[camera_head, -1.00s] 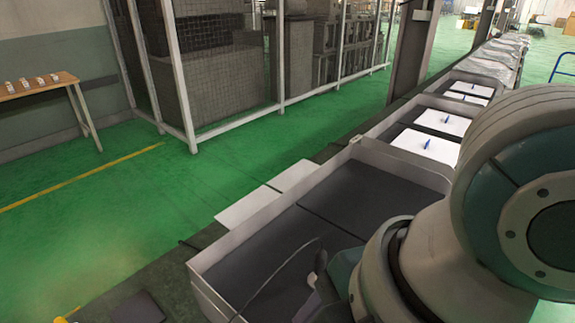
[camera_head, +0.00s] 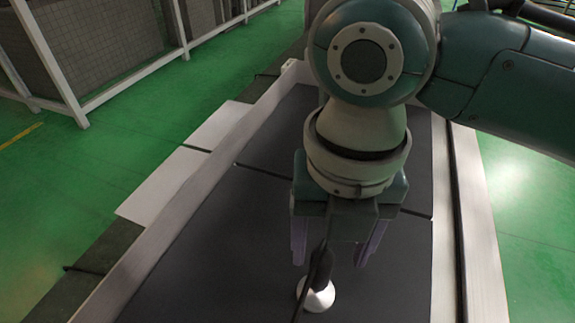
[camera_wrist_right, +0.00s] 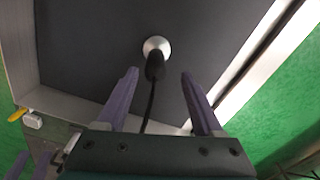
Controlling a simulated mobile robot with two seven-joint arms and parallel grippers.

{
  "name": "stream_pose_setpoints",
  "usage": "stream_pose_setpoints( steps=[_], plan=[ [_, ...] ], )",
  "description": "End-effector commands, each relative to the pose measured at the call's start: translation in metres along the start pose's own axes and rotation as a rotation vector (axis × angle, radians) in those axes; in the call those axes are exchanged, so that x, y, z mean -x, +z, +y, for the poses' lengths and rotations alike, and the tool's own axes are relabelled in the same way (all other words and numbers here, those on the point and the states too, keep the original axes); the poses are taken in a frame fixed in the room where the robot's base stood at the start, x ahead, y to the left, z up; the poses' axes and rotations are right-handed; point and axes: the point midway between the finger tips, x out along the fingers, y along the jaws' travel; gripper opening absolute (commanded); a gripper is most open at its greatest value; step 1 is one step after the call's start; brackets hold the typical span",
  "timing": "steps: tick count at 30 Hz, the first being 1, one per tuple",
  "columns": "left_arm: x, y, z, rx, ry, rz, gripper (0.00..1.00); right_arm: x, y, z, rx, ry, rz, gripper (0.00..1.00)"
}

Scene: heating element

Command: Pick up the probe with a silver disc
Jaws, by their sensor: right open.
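The probe shows as a round silver-white disc (camera_head: 316,294) with a black stem and cable, on the dark tray floor (camera_head: 225,250). In the right wrist view the disc (camera_wrist_right: 156,46) lies just beyond the fingertips, with its black stem (camera_wrist_right: 155,68) between the two finger lines. My right gripper (camera_head: 331,260) is open, its purple fingers on either side of the black cable, and it touches nothing that I can make out. It also shows in the right wrist view (camera_wrist_right: 158,73).
Pale metal rails (camera_head: 195,190) border the dark tray on the left, and another rail (camera_head: 480,220) on the right. White plates (camera_head: 165,180) stick out at the left edge. Green floor (camera_head: 535,200) lies outside. The dark surface around the disc is clear.

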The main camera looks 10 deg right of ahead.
Motion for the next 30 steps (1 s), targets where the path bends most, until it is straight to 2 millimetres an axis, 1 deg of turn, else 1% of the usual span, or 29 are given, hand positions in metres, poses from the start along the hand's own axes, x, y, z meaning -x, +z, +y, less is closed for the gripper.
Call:
stream_pose_setpoints(
  steps=[6,10,13,19,30],
  plan=[
    [-0.006,0.002,0.001,0.001,0.001,0.001,0.5,-0.032,-0.001,0.005,-0.003,-0.002,0.004,0.68],
    [-0.009,0.002,0.001,0.003,0.002,0.002,0.5,-0.049,0.0,0.005,-0.002,-0.001,0.0,0.68],
    [-0.01,0.002,0.002,0.005,0.003,0.003,0.5,-0.053,0.0,0.005,-0.002,-0.001,-0.001,0.68],
    [-0.009,0.001,0.002,0.009,0.006,0.005,0.5,-0.053,0.001,0.005,-0.002,0.0,-0.002,0.68],
    [-0.009,0.001,0.002,0.009,0.005,0.006,0.5,-0.052,0.001,0.005,-0.002,0.0,-0.002,0.27]
  ],
)
